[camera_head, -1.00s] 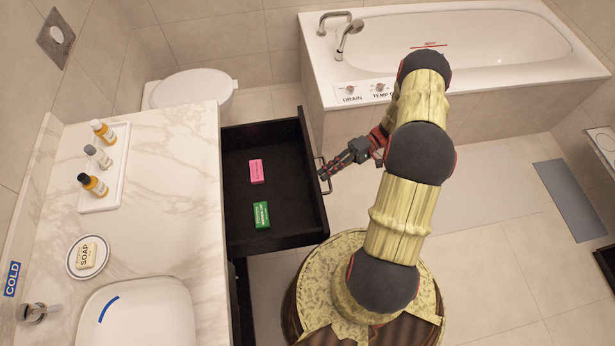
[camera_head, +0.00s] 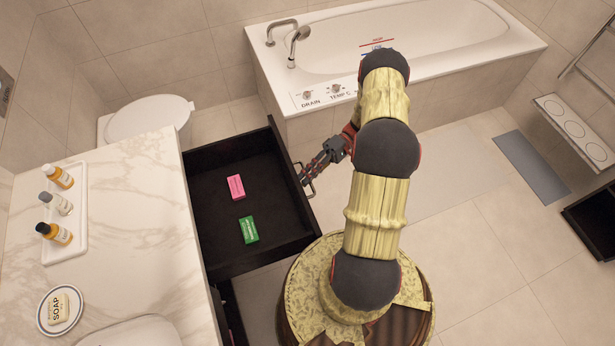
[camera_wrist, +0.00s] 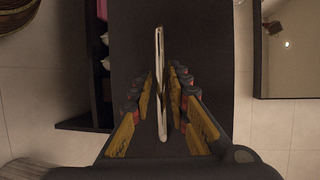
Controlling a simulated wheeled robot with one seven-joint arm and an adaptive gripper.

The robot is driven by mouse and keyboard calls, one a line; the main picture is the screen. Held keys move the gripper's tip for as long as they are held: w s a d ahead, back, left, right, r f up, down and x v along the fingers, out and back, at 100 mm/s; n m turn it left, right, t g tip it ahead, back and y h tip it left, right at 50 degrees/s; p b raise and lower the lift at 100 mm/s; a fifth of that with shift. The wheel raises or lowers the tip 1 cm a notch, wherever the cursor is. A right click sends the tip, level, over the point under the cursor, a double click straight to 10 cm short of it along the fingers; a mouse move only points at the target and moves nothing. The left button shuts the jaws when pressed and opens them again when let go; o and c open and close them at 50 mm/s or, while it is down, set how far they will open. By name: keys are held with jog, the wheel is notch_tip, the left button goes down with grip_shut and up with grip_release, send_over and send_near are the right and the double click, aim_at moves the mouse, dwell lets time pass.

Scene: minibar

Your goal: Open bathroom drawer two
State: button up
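The drawer (camera_head: 262,252) is a dark box pulled out from under the marble counter. A pink box (camera_head: 236,187) and a green box (camera_head: 249,230) lie inside it. Its front has a thin metal handle (camera_head: 307,186). My gripper (camera_head: 304,177) is at this handle, outside the drawer front. In the wrist view the handle (camera_wrist: 160,85) stands between the two fingers of my gripper (camera_wrist: 160,88), in front of the dark drawer front (camera_wrist: 205,40). The fingers are apart, with a narrow gap showing on each side of the handle.
The marble counter (camera_head: 125,225) holds a bottle tray (camera_head: 80,185) and a soap dish (camera_head: 46,318). A toilet (camera_head: 150,118) stands behind the drawer, and a bathtub (camera_head: 500,45) is at the back. The floor (camera_head: 475,235) to the right is mostly clear.

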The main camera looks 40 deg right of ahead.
jog(key=shift+o, duration=1)
jog(key=d+r, duration=0.2)
jog(key=d, duration=0.9)
jog(key=shift+w+d, duration=0.35)
jog(key=shift+d, duration=0.05)
jog(key=shift+r, duration=0.1)
